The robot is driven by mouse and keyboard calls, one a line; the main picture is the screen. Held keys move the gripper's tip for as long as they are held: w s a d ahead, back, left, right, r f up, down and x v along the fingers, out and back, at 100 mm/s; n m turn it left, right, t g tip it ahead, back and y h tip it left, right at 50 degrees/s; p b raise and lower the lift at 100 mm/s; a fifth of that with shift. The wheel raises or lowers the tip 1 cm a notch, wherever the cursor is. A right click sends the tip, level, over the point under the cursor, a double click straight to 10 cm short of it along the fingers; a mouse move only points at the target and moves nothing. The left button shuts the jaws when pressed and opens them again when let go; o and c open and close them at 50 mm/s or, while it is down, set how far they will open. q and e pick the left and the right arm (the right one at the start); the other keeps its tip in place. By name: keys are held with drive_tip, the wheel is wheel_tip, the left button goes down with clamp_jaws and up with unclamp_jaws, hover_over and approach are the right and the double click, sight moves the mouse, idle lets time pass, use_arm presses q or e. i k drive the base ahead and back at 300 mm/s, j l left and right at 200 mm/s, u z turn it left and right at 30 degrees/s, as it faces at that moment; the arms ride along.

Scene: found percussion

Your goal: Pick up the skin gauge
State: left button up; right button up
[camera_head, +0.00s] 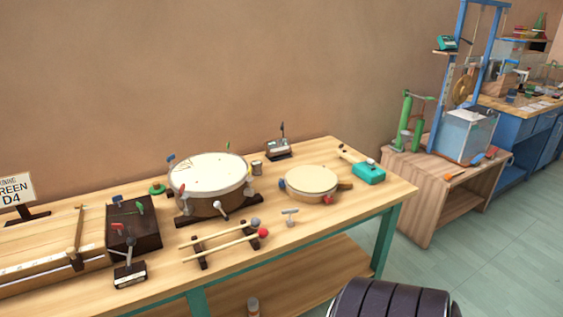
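I cannot tell for certain which thing is the skin gauge. A small grey box with an upright dark stem (278,148) stands at the back of the wooden table, behind the two drums. A teal device with a pale handle (369,173) lies at the table's right end. Neither of my grippers shows in this view.
The wooden table (345,212) holds a large white drum (208,173), a smaller drum (312,181), two mallets (218,242) on rests and a dark box (135,233). A low wooden bench (418,187) stands to the right, with green floor between.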

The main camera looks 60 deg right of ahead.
sight(256, 164)
drive_tip(key=z, duration=1.75)
